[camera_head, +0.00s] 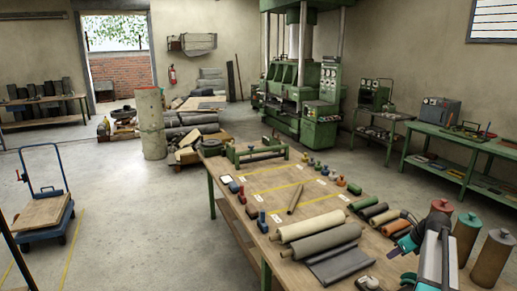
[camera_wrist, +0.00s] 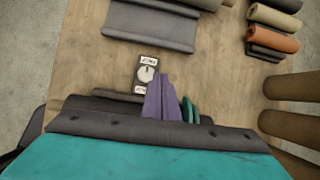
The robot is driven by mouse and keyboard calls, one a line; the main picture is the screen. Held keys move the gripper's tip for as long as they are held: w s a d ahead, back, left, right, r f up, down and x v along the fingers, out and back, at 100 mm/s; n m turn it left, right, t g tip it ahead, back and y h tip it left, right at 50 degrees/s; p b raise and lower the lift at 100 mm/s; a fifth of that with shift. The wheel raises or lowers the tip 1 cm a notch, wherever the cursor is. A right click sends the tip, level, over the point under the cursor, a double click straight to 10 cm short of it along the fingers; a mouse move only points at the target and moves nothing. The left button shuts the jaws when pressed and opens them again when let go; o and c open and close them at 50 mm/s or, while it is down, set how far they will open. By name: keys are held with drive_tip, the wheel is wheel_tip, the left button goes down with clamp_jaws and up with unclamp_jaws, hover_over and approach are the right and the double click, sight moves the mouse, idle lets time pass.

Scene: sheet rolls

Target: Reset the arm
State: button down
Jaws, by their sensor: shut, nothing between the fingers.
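My gripper (camera_head: 399,249) is at the lower right of the head view, over the near right part of the wooden table (camera_head: 232,168). It is shut and holds nothing. In the wrist view my gripper (camera_wrist: 174,98) shows at the lower middle, its fingers pointing up the picture over bare tabletop. My arm's outer links fill the lower right of the head view.
Grey rolls (camera_head: 325,242) and a dark sheet (camera_head: 339,264) lie left of my gripper. Small coloured rolls (camera_head: 381,218) lie behind it. Upright rolls with red and green tops (camera_head: 466,237) stand close on the right. A yellow-marked area (camera_head: 275,179) lies farther back.

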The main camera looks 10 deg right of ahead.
drive_tip(key=s+a+f+n+g, duration=0.1)
drive_tip(key=a+f+n, duration=0.55)
drive_tip(key=a, duration=0.55)
drive_tip(key=s+a+f+n+g, duration=0.1)
drive_tip(key=a+f+n+g, duration=0.1)
drive_tip(key=a+f+n, duration=0.7)
drive_tip(key=s+a+f+n+g, duration=0.1)
drive_tip(key=s+a+f+n, duration=0.1)
drive_tip(key=s+a+n, duration=0.4)
drive_tip(key=s+a+f+n+h, duration=0.15)
drive_tip(key=a+n, duration=0.25)
drive_tip(key=a, duration=0.4)
drive_tip(key=s+a+f+n+g, duration=0.1)
drive_tip(key=s+a+f+n, duration=0.1)
drive_tip(key=s+a+n, duration=0.35)
drive_tip(key=s+f+g+b, duration=0.3)
drive_tip(key=s+f+b, duration=0.3)
drive_tip(key=s+f, duration=0.6)
drive_tip(key=s+a+f+g+b, duration=0.1)
drive_tip(key=s+f+g+b, duration=0.2)
drive_tip(key=s+f+b, duration=0.4)
drive_tip(key=s+f, duration=0.3)
drive_tip(key=f, duration=0.3)
drive_tip(key=s+f, duration=0.3)
drive_tip(key=f, duration=0.3)
drive_tip(key=shift+a+f+n, duration=0.25)
drive_tip(key=shift+f+n, duration=0.15)
drive_tip(key=shift+w, duration=0.1)
